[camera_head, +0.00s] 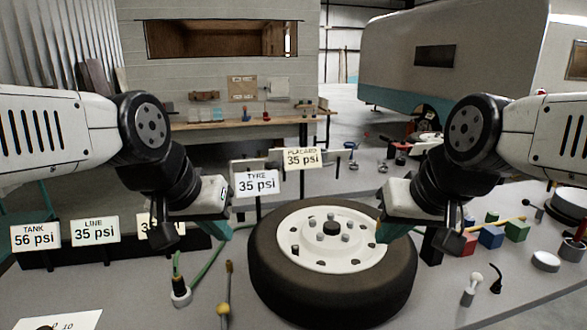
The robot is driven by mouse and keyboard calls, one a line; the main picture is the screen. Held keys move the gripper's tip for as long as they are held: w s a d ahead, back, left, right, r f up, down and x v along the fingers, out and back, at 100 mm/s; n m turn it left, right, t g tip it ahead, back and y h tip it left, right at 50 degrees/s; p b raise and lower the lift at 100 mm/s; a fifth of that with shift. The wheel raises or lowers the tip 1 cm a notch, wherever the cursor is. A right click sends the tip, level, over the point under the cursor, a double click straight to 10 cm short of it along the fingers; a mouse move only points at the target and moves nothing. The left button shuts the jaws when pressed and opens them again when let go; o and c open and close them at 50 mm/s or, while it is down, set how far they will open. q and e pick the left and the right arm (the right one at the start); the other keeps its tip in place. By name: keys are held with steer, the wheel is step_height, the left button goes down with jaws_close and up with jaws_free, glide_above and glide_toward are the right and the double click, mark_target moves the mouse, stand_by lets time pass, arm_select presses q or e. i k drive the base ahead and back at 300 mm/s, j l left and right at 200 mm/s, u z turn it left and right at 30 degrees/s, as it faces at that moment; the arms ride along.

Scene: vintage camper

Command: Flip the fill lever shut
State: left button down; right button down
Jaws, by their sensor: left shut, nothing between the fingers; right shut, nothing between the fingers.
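A small fitting (181,293) with a white collar and a dark upright stem stands on the bench at the front left, by a green hose (207,258). I cannot tell for sure which part is the fill lever. The tyre (275,283) lies flat on the bench with its white wheel (318,257) facing up. My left gripper (217,230) is shut and empty, pointing down left of the tyre, above and behind the fitting. My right gripper (383,232) is shut and empty over the tyre's right side.
Signs read TANK 56 psi (35,236), LINE 35 psi (95,230), TYRE 35 psi (257,183) and PLACARD 35 psi (302,158). My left arm partly hides another sign. A yellow-ended rod (224,309) is near the front. Coloured blocks (491,237) and small parts crowd the right.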

mark_target(476, 279)
steer(key=z, duration=1.45)
steer(key=i+l+z, duration=0.15)
steer(key=i, duration=0.15)
steer(key=i+l+z, duration=0.15)
steer(key=i, duration=0.15)
